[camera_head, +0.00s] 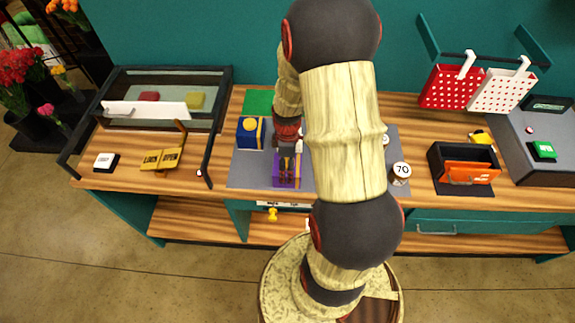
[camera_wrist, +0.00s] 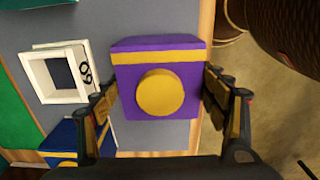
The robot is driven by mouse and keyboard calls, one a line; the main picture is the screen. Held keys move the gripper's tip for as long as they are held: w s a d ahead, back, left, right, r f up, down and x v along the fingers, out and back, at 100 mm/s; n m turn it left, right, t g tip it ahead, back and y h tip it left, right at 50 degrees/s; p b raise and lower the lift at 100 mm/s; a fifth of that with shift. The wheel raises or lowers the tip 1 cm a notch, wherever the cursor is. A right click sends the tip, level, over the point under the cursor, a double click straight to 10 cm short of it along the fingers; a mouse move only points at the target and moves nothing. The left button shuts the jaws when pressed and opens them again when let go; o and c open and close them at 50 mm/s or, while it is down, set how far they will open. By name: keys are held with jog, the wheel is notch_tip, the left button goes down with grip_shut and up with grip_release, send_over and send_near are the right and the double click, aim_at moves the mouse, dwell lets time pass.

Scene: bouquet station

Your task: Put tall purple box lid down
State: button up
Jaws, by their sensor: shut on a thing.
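The purple lid (camera_wrist: 128,80) has a yellow band and a round yellow knob (camera_wrist: 158,92). In the wrist view it lies between the two fingers of my gripper (camera_wrist: 160,84), one finger at each side. My gripper is shut on it. In the head view the purple piece (camera_head: 286,183) is at the front of the grey mat (camera_head: 240,175), under my gripper (camera_head: 289,160). My fingers partly cover it there. I cannot tell whether a box body is under the lid or whether the lid touches anything below.
A blue box with yellow trim (camera_head: 250,133) stands left of my gripper, before a green square (camera_head: 258,102). A round piece marked 70 (camera_head: 401,171) stands right of my arm.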

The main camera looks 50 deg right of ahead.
jog(key=shift+f, duration=0.1)
jog(key=o, duration=1.1)
